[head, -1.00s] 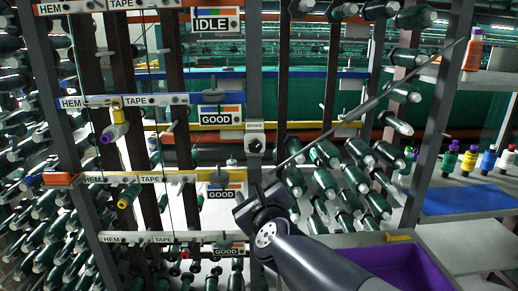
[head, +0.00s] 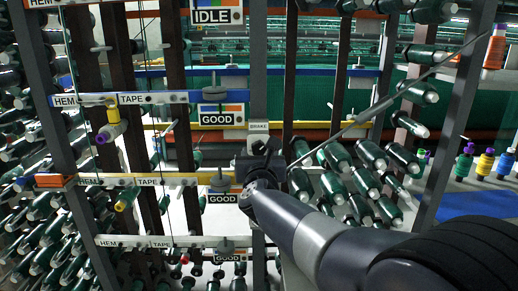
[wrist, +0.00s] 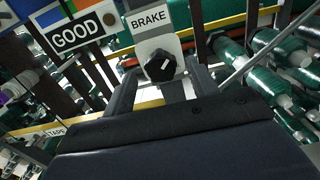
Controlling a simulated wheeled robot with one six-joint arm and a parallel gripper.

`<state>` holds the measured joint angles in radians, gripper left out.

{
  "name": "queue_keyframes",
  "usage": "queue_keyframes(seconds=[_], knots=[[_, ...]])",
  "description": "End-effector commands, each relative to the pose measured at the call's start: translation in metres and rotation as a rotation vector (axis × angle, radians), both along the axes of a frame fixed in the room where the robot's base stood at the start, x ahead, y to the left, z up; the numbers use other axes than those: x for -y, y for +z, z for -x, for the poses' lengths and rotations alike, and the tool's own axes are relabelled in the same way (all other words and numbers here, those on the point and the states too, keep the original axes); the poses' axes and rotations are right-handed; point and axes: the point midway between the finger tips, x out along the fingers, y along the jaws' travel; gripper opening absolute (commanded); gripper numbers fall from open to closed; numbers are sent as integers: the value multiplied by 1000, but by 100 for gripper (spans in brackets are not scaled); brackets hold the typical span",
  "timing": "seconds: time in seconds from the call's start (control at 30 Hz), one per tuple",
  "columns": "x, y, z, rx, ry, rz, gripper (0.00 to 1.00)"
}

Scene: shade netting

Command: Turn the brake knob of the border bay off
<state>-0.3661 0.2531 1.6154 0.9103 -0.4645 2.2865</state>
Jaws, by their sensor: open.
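The brake knob (wrist: 160,66) is black and faceted, with a short white mark slanting up to the right. It sits on a light plate under the BRAKE label (wrist: 149,20) in the wrist view. In the head view the BRAKE label (head: 259,127) shows on the grey post, but my gripper (head: 260,152) hides the knob. In the wrist view my gripper (wrist: 160,80) is open and empty, its fingers pointing at the knob from below, one toward each side. I cannot tell whether they touch it. No border label is readable.
A GOOD sign (head: 221,115) hangs left of the label, with an IDLE sign (head: 217,12) above. A slanted grey rod (head: 385,103) crosses to the right, near green spools.

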Motion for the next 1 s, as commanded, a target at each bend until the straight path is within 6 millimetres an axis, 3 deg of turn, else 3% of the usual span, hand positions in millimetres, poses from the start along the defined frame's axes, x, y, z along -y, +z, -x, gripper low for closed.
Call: queue_keyframes(seconds=[0.23,0.6,1.0], knots=[[0,0,-24,-1,0,1,55],[0,0,-28,0,1,0,55],[0,0,-28,0,1,0,22]])
